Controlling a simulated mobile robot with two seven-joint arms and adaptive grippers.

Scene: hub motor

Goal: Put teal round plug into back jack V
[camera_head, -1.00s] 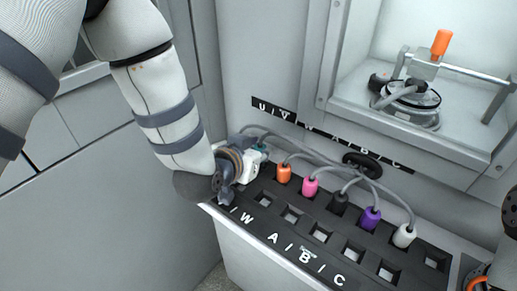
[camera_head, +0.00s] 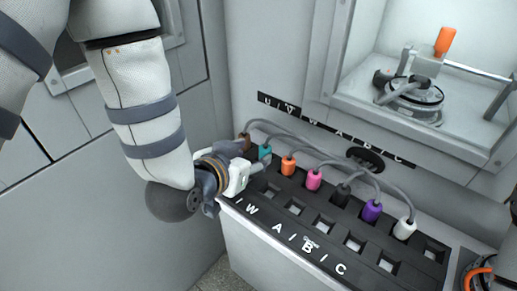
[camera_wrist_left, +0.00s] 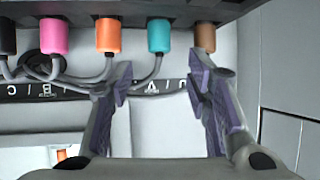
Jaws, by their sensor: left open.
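The teal round plug (camera_head: 264,153) stands in the back row of the black jack panel, second from the left, between a brown plug (camera_head: 243,141) and an orange plug (camera_head: 288,165). Its cable is attached. In the left wrist view the teal plug (camera_wrist_left: 159,36) meets the dark panel; its tip is hidden. My left gripper (camera_head: 240,173) is at the panel's left end, in front of the plug. In the left wrist view its fingers (camera_wrist_left: 160,85) are apart, with nothing between them, and the teal plug is beyond the tips. My right gripper is out of view.
Pink (camera_head: 313,180), black, purple (camera_head: 371,211) and white (camera_head: 404,228) plugs continue the row, their grey cables looping behind. Empty front jacks lie nearer, beside the letter labels. A letter strip (camera_head: 289,108) is on the wall behind. A recessed box with a motor (camera_head: 412,97) is at upper right.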

